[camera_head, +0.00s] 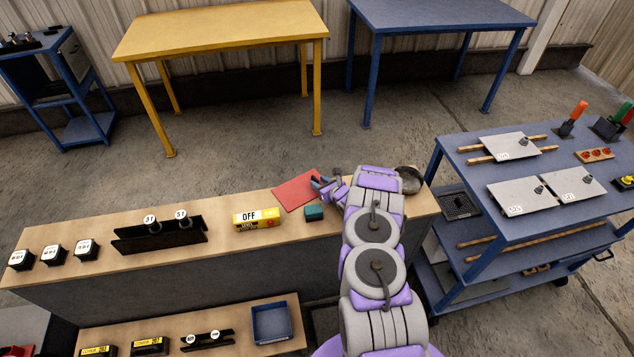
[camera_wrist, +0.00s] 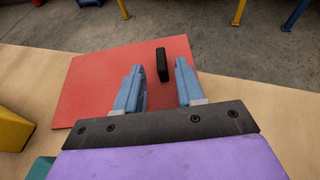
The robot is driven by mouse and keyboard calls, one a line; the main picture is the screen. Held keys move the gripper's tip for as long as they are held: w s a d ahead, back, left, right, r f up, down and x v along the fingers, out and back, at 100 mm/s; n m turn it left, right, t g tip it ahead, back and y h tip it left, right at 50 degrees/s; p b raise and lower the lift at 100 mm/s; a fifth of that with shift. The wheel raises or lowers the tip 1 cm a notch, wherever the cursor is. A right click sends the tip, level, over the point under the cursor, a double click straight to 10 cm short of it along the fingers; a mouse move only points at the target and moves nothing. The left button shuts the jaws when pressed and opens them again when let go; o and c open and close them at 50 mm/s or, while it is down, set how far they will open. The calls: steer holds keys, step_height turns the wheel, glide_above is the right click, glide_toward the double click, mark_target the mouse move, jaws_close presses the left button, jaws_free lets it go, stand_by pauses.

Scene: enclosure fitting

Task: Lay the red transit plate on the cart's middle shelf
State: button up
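The red transit plate (camera_head: 297,190) lies flat on the wooden bench top, near its back edge. In the wrist view the plate (camera_wrist: 90,85) has a black upright handle (camera_wrist: 162,65). My gripper (camera_wrist: 156,68) is open over the plate, with the handle between its two blue fingers and clear space on either side. In the head view my gripper (camera_head: 322,183) is at the plate's right edge. The blue cart (camera_head: 455,150) stands to the right. Its middle shelf (camera_head: 530,262) is partly hidden under the top and carries wooden rods.
A teal block (camera_head: 314,213) and a yellow OFF box (camera_head: 256,219) sit close to the plate on the bench. A black rack (camera_head: 160,236) stands further left. The cart top holds grey plates (camera_head: 523,197) and tools. A dark tray (camera_head: 459,203) lies at the cart's left side.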

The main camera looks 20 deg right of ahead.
steer(key=p+v, duration=0.1)
steer(key=v, duration=0.2)
steer(key=p+v, duration=0.1)
steer(key=v, duration=0.3)
steer(key=shift+s+r, duration=0.2)
steer(key=shift+r, duration=0.15)
steer(key=shift+p+v, duration=1.15)
steer(key=shift+v, duration=0.1)
